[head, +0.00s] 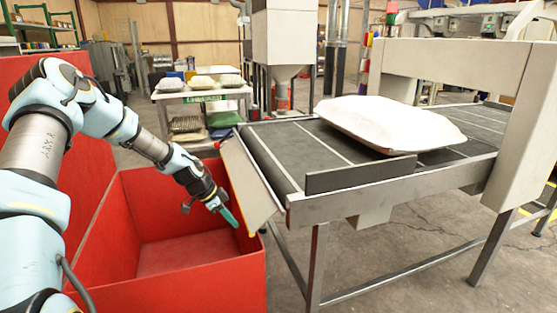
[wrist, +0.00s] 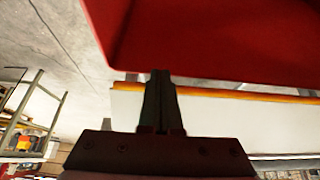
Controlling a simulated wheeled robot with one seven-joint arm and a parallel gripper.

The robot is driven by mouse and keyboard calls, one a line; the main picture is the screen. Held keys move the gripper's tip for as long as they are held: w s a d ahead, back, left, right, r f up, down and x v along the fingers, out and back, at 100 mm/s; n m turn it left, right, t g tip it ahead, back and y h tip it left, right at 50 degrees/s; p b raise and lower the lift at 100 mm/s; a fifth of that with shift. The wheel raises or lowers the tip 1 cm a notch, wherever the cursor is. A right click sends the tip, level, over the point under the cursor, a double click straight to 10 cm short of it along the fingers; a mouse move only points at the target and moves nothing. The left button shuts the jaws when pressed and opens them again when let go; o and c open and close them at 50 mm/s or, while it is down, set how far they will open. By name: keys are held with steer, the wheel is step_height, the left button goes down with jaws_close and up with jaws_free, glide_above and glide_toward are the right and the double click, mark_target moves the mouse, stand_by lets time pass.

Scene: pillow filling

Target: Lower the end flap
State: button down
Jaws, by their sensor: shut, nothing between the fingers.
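The end flap (head: 250,185) is a pale beige panel at the near left end of the conveyor (head: 272,155). It sits tilted between the belt's end roller and the red bin (head: 92,225). In the wrist view the flap (wrist: 225,120) shows as a pale strip with an orange-yellow edge. My gripper (head: 228,216) is shut and empty, pointing down over the bin beside the flap's outer edge. In the wrist view its closed fingers (wrist: 160,82) overlap the flap's edge. I cannot tell whether they touch it.
A large white pillow (head: 390,122) lies on the belt behind a low grey side guard (head: 360,173). The red bin is open, and no contents show on its visible floor. A table with several pillows (head: 203,88) stands behind. The bin wall (wrist: 210,40) is close to my fingers.

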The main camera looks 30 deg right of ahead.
steer(key=shift+b+x, duration=0.5)
steer(key=shift+x, duration=0.5)
steer(key=shift+r, duration=0.1)
